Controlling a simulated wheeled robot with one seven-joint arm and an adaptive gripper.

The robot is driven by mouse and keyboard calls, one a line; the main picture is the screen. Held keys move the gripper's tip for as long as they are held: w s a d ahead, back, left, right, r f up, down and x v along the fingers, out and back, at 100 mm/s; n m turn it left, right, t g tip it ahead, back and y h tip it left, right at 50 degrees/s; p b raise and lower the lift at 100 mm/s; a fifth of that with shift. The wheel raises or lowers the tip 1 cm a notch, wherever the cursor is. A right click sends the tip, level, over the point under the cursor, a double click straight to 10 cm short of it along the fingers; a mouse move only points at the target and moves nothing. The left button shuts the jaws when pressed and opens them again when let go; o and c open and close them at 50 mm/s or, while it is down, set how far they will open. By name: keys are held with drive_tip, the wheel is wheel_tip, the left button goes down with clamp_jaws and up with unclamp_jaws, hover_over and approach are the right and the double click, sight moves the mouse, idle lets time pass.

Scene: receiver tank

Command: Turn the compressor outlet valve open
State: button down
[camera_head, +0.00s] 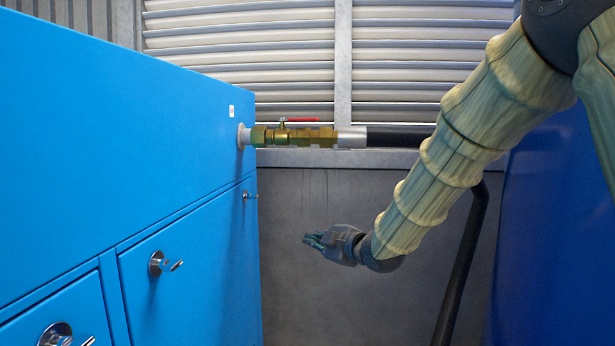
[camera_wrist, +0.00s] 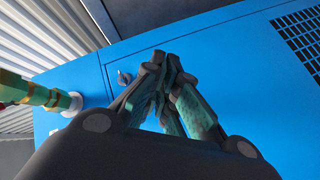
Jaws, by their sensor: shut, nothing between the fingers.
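The compressor outlet valve (camera_head: 300,136) is a brass ball valve on a pipe from the blue compressor cabinet (camera_head: 190,130). Its red handle (camera_head: 302,120) lies along the pipe on top in the head view. The brass fitting (camera_wrist: 52,99) shows at the left edge of the wrist view, where only a little red is seen. My gripper (camera_head: 308,240) is below the valve in the head view, pointing left toward the cabinet and apart from the valve. In the wrist view my gripper (camera_wrist: 165,62) has its fingers together, with nothing held, in front of the blue panel.
A black hose (camera_head: 395,137) runs right from the valve behind my arm, then down. Cabinet latches (camera_head: 162,264) stick out from the doors. A dark blue surface (camera_head: 545,230) stands at the right. Louvres (camera_head: 240,50) are behind. Open space lies between cabinet and gripper.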

sight(302, 120)
drive_tip(key=s+r+n+t+y+p, duration=0.15)
drive_tip(key=r+p, duration=0.25)
drive_tip(key=r, duration=0.6)
drive_tip(key=s+a+r+n+p, duration=0.1)
drive_tip(key=s+r+n+p, duration=0.25)
drive_tip(key=r, duration=0.65)
drive_tip(key=s+r+n+y+p, duration=0.15)
drive_tip(key=r+p, duration=0.25)
drive_tip(key=r, duration=0.6)
drive_tip(key=w+a+p, duration=0.2)
drive_tip(key=w+p, duration=0.7)
drive_tip(key=w, duration=0.1)
drive_tip(key=shift+w+a+n+h, duration=0.25)
drive_tip(key=shift+a+n+h, duration=0.1)
drive_tip(key=shift+n, duration=0.1)
drive_tip(key=shift+d, duration=0.1)
drive_tip(key=shift+d+b, duration=0.1)
drive_tip(key=shift+b, duration=0.4)
